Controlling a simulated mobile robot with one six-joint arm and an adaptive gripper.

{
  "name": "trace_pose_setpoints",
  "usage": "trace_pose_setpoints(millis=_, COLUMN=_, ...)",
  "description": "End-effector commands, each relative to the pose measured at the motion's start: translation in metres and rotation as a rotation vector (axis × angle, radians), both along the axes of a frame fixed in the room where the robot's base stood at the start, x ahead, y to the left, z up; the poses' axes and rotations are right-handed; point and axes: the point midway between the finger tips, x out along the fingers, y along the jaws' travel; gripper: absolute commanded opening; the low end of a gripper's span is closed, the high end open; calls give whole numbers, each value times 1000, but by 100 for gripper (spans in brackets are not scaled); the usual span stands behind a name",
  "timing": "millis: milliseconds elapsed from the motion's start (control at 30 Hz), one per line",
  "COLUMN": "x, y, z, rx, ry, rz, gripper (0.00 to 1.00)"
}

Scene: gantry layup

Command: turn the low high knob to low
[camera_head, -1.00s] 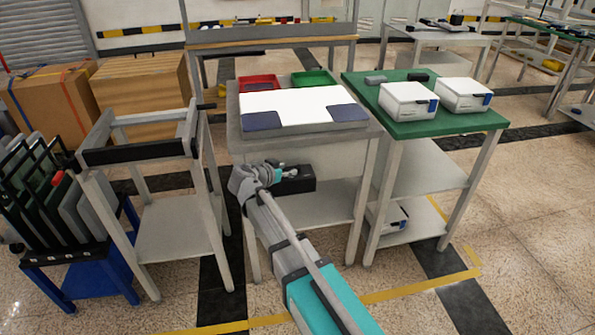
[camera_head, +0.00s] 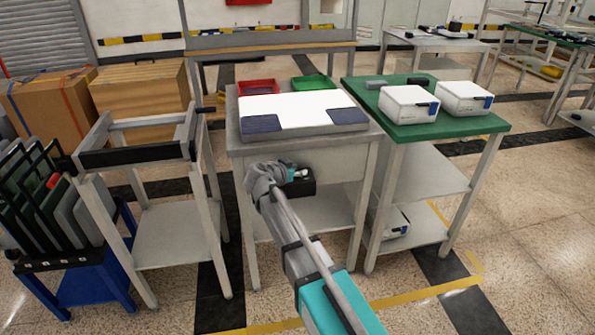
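I cannot make out a knob marked low and high in this view. Two white box-shaped devices (camera_head: 409,104) and (camera_head: 463,97) stand on the green-topped table (camera_head: 440,128) at the right. Each has a small blue and dark panel at its front right corner, too small to read. My gripper (camera_head: 304,182) is a dark shape beyond my grey wrist, low in front of the middle table and left of the green one. It is apart from both devices. My wrist partly covers it, and its fingers do not show clearly.
The middle table (camera_head: 236,130) holds a white sheet (camera_head: 297,107) with dark blue corner pads, a red tray (camera_head: 258,87) and a green tray (camera_head: 313,82). A grey frame stand (camera_head: 140,152) is at the left. Another white device (camera_head: 397,222) sits on the green table's lower shelf.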

Motion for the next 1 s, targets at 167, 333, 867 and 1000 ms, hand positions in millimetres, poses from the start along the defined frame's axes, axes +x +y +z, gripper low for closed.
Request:
trace_pose_setpoints(millis=167, x=0, y=0, z=0, rx=0, ry=0, rz=0, gripper=5)
trace_pose_setpoints(millis=333, x=0, y=0, z=0, rx=0, ry=0, rz=1, gripper=0)
trace_pose_setpoints(millis=867, x=-3, y=-2, z=0, rx=1, ry=-1, rz=160, gripper=0)
trace_pose_setpoints(millis=1000, x=-3, y=-3, z=0, rx=1, ry=-1, rz=257, gripper=0)
